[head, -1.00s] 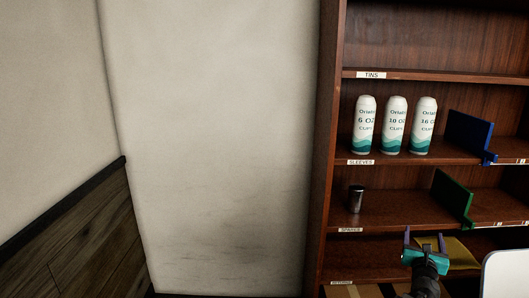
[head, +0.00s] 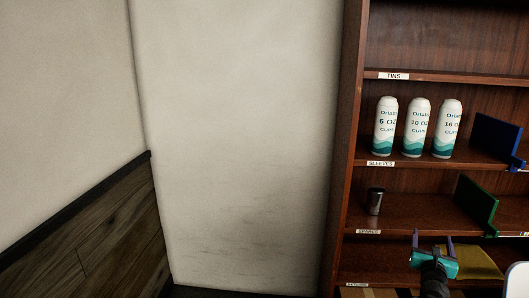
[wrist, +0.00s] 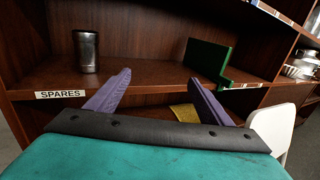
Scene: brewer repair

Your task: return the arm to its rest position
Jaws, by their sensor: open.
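My gripper (head: 433,242) is at the lower right of the head view, in front of the lower shelves of a brown bookcase. It has a teal body and two purple fingers. In the wrist view the fingers (wrist: 158,92) stand wide apart with nothing between them. They point towards the shelf labelled SPARES. My arm below the gripper is mostly cut off by the bottom of the head view.
The bookcase (head: 351,150) holds several things: white cup sleeves (head: 417,128), a dark metal cylinder (head: 375,201), a blue divider (head: 497,138), a green divider (head: 477,205) and a yellow item (head: 470,262). A white panel (wrist: 274,128) stands close on the right. Bare wall (head: 235,140) fills the left.

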